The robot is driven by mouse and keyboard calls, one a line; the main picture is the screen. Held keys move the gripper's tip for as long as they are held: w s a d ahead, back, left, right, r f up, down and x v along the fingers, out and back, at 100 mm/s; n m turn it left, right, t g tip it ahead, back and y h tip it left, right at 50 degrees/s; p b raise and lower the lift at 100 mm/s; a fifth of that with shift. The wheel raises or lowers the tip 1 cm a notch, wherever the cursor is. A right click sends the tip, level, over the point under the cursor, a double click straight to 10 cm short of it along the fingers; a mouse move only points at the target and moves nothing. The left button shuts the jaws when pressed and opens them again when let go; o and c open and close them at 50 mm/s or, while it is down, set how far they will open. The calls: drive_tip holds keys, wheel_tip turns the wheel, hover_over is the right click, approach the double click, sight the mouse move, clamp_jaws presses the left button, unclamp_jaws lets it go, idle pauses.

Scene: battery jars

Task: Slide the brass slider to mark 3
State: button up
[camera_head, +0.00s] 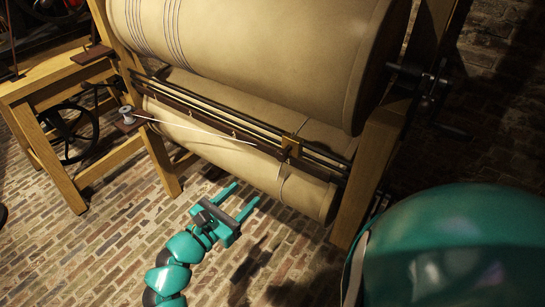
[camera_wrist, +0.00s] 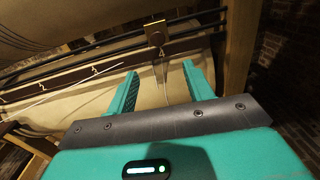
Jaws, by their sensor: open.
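The brass slider (camera_head: 291,143) sits on the dark rails (camera_head: 240,122) between the two big tan rollers, toward their right end. My gripper (camera_head: 246,198) is open and empty, in front of and below the rails, apart from the slider. In the wrist view its fingers (camera_wrist: 157,80) are spread.
The large upper roller (camera_head: 270,50) overhangs the rails. The lower roller (camera_head: 210,140) lies below them. A wooden post (camera_head: 368,170) stands at the right and a wooden frame (camera_head: 75,190) at the left. The brick floor (camera_head: 90,260) in front is clear.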

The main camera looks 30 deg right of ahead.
sight(280, 158)
drive_tip(key=shift+m, duration=0.7)
drive_tip(key=x, duration=0.5)
drive_tip(key=p+x, duration=0.1)
drive_tip(key=x, duration=0.5)
drive_tip(key=p+x, duration=0.1)
drive_tip(key=x, duration=0.5)
drive_tip(key=shift+w+d+r, duration=0.1)
drive_tip(key=shift+w, duration=0.25)
drive_tip(key=shift+c, duration=0.4)
clamp_jaws()
